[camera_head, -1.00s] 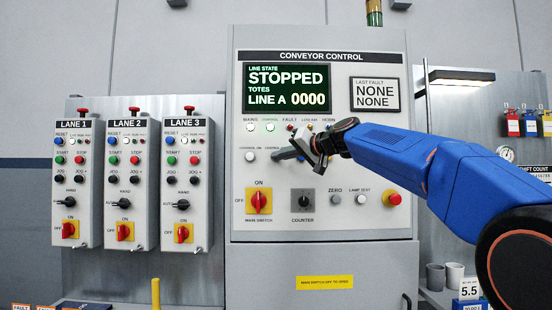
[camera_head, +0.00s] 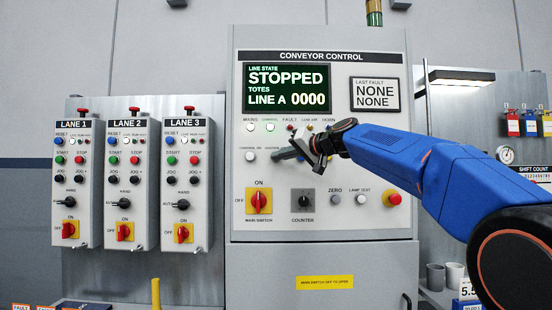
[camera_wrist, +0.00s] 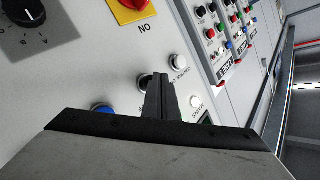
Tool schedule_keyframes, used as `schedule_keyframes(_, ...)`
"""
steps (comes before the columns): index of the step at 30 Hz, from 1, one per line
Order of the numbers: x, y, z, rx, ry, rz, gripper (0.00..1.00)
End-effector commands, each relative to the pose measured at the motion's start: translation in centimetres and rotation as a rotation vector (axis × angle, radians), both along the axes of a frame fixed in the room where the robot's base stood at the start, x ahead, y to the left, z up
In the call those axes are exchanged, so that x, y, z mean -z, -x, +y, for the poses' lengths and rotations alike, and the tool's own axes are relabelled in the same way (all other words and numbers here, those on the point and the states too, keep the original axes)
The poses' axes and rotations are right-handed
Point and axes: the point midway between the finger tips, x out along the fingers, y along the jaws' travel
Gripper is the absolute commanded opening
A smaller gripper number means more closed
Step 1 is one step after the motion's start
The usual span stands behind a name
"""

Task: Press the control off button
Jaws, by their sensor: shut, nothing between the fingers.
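The control off button (camera_wrist: 144,81) is black and shows in the wrist view, partly covered by my fingers. The white control on button (camera_head: 250,156) is just left of the fingertips and also shows in the wrist view (camera_wrist: 179,62). The screen (camera_head: 287,88) reads STOPPED.
A blue button (camera_wrist: 103,107) sits beside my fingers. Below are the red main switch (camera_head: 258,200), the counter knob (camera_head: 302,199) and a red button (camera_head: 394,199). Three lane boxes (camera_head: 127,185) hang left. A shelf with cups (camera_head: 445,275) is right.

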Motion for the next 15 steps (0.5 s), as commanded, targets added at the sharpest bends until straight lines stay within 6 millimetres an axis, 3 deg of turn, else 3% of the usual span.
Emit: schedule_keyframes(15, 0.00, -0.52, -0.01, 0.000, 0.000, 0.000, 0.00)
